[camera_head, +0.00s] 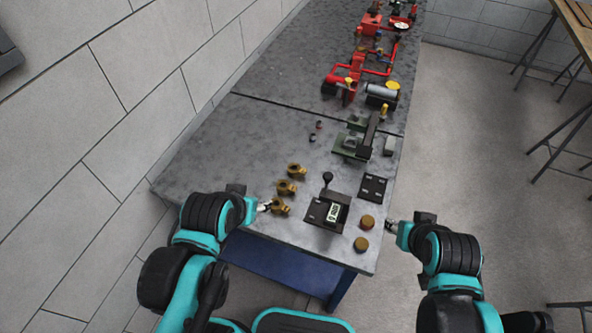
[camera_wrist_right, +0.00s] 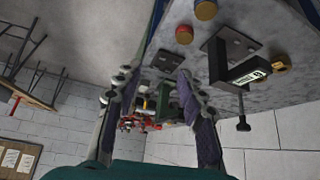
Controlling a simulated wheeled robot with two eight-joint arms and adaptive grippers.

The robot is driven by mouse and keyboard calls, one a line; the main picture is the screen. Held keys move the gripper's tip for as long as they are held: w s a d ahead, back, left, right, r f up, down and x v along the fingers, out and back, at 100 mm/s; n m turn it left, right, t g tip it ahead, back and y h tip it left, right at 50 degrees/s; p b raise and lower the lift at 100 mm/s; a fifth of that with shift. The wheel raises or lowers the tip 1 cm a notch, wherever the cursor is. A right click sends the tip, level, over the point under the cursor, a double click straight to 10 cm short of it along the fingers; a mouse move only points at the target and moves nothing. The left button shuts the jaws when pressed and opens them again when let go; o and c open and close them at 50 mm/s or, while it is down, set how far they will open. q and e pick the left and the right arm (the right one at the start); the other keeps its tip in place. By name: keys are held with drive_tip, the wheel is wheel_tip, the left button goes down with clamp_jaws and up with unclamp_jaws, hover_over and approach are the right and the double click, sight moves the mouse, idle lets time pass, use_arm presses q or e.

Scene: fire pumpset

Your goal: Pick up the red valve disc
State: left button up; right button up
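Two brass-topped discs stand on the grey table near its front right edge.
Several brass fittings (camera_head: 286,187) stand at the front left. A black device with a display (camera_head: 328,212) and a black plate (camera_head: 373,187) are left of and behind the discs. A green vise (camera_head: 352,145) and red pump parts (camera_head: 352,72) are farther back.

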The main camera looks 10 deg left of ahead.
drive_tip(key=o, duration=0.4)
drive_tip(key=shift+o, duration=0.2)
drive_tip(key=m+g+p, duration=0.4)
drive_tip(key=m+g, duration=0.3)
drive_tip(key=m, duration=0.9)
approach(368, 220)
drive_tip(key=shift+s+d, duration=0.15)
drive_tip(key=shift+s, duration=0.1)
drive_tip(key=shift+w+f+m, duration=0.1)
drive_tip(key=shift+f+m, duration=0.5)
drive_tip(key=shift+f, duration=0.1)
drive_tip(key=shift+f+b, duration=0.45)
drive_tip(key=shift+f, duration=0.55)
drive_tip(key=f+b, duration=0.1)
drive_tip(key=f, duration=0.1)
drive_tip(key=f+b, duration=0.1)
drive_tip(key=f, duration=0.2)
drive_tip(key=shift+w+a+f, duration=0.2)
drive_tip(key=shift+w+f, duration=0.05)
drive_tip(key=shift+f, duration=0.05)
drive_tip(key=shift+r, duration=0.1)
